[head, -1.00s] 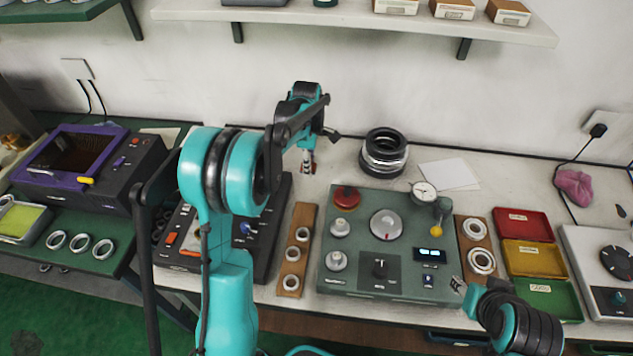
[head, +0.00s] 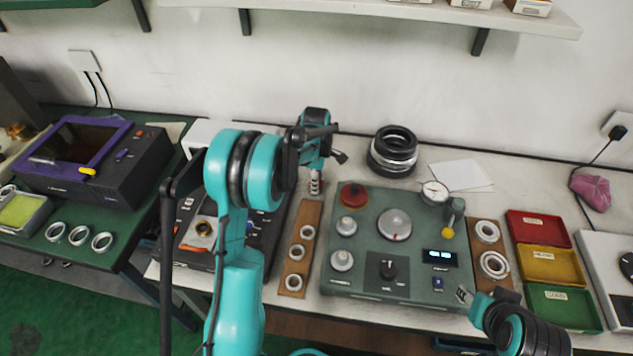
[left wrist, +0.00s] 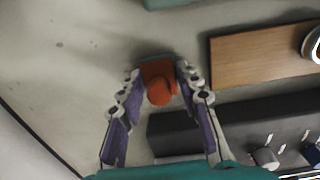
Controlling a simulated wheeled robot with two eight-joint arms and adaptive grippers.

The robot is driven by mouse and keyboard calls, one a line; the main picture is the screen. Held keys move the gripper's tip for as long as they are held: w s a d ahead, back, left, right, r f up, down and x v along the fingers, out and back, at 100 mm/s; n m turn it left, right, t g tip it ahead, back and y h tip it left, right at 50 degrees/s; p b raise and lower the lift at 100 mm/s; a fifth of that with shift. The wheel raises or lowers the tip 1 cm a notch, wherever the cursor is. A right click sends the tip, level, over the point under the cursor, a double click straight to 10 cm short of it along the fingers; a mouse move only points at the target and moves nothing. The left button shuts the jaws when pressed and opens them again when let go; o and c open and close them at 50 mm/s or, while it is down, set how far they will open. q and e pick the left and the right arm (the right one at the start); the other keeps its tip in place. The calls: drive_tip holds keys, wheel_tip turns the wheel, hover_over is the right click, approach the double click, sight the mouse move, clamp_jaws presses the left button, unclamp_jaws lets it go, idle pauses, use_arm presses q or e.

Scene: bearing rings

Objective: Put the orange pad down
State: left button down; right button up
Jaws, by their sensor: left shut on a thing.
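The orange pad (left wrist: 153,70), with a rounded orange knob (left wrist: 160,92), is between the fingertips of my left gripper (left wrist: 157,78) in the left wrist view. The fingers are shut on it. Pale benchtop shows around the pad; I cannot tell whether the pad touches it. In the head view my left gripper (head: 315,184) points down just behind the far end of the wooden ring strip (head: 298,262), and the pad cannot be made out there. My right gripper (head: 464,294) is at the front edge of the green control panel, too small to judge its fingers.
The green panel (head: 372,270) stands right of the strip, a dark control box (head: 262,245) left of it. Stacked black and silver rings (head: 393,152) stand behind. Red (head: 540,232), yellow (head: 552,265) and green (head: 563,307) trays lie right. Bare bench (head: 345,165) shows near the stack.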

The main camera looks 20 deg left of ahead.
use_arm(q)
drive_tip(key=shift+f, duration=0.15)
drive_tip(key=c, duration=1.1)
unclamp_jaws()
drive_tip(key=shift+o, duration=0.2)
wheel_tip(320, 180, up, 11)
drive_tip(key=p, duration=0.4)
drive_tip(key=shift+s+r, duration=0.15)
drive_tip(key=shift+r, duration=0.05)
drive_tip(key=s+d+r+m+t, duration=0.2)
drive_tip(key=s+d+r+m, duration=0.2)
drive_tip(key=s+r+m, duration=0.25)
drive_tip(key=s+d+m+t, duration=0.2)
drive_tip(key=s+d+m, duration=0.1)
drive_tip(key=s+m, duration=0.4)
drive_tip(key=s+d+m+t, duration=0.2)
drive_tip(key=s+d+m, duration=0.2)
drive_tip(key=s+m, duration=0.3)
drive_tip(key=s, duration=0.5)
drive_tip(key=shift+d+r+t, duration=0.25)
drive_tip(key=shift+t, duration=0.15)
